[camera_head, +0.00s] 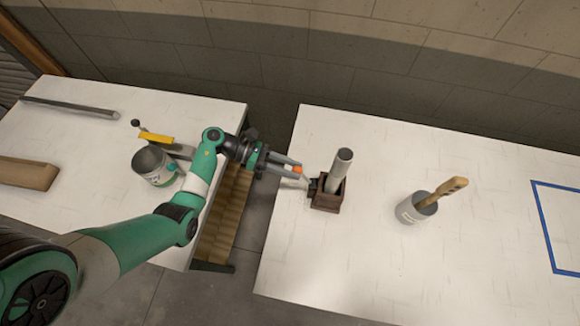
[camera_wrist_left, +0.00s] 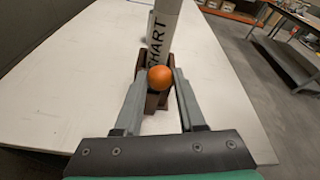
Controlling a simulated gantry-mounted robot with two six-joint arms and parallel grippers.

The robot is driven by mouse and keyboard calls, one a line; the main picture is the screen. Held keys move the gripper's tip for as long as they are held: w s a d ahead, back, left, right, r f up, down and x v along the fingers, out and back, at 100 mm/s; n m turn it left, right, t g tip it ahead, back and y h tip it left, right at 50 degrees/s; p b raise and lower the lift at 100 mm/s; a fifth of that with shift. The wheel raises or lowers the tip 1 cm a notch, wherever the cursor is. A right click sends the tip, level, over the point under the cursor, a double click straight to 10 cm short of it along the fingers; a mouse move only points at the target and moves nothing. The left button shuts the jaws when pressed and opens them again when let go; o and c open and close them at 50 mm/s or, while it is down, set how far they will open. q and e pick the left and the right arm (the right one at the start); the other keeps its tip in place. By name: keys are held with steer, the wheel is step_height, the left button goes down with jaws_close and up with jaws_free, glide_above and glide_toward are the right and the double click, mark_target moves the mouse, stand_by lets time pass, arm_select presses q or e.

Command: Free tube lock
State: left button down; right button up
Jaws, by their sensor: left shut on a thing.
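A pale tube (camera_head: 342,168) stands slightly tilted in a dark brown holder (camera_head: 328,199) on the right-hand table. Dark lettering shows on the tube in the left wrist view (camera_wrist_left: 163,32). An orange ball knob (camera_wrist_left: 160,78) sits at the near side of the holder, in front of the tube. My left gripper (camera_head: 302,177) reaches in from the left and is shut on the orange knob, one finger on each side of it. The knob also shows in the head view (camera_head: 297,169). The lock part behind the knob is mostly hidden. My right gripper is out of view.
A grey pot (camera_head: 414,211) with a wooden-handled tool stands right of the holder. A blue taped outline (camera_head: 549,238) lies farther right. The left table (camera_head: 85,150) holds a can (camera_head: 155,167), a grey bar (camera_head: 70,106) and a wooden block (camera_head: 27,173). A gap separates the tables.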

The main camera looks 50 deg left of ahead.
arm_select(q)
steer(key=c, duration=0.5)
jaws_free()
steer(key=b+v, duration=0.1)
steer(key=v, duration=1)
steer(key=shift+s+a+r, duration=0.1)
steer(key=shift+s+a, duration=0.05)
steer(key=shift+a, duration=0.15)
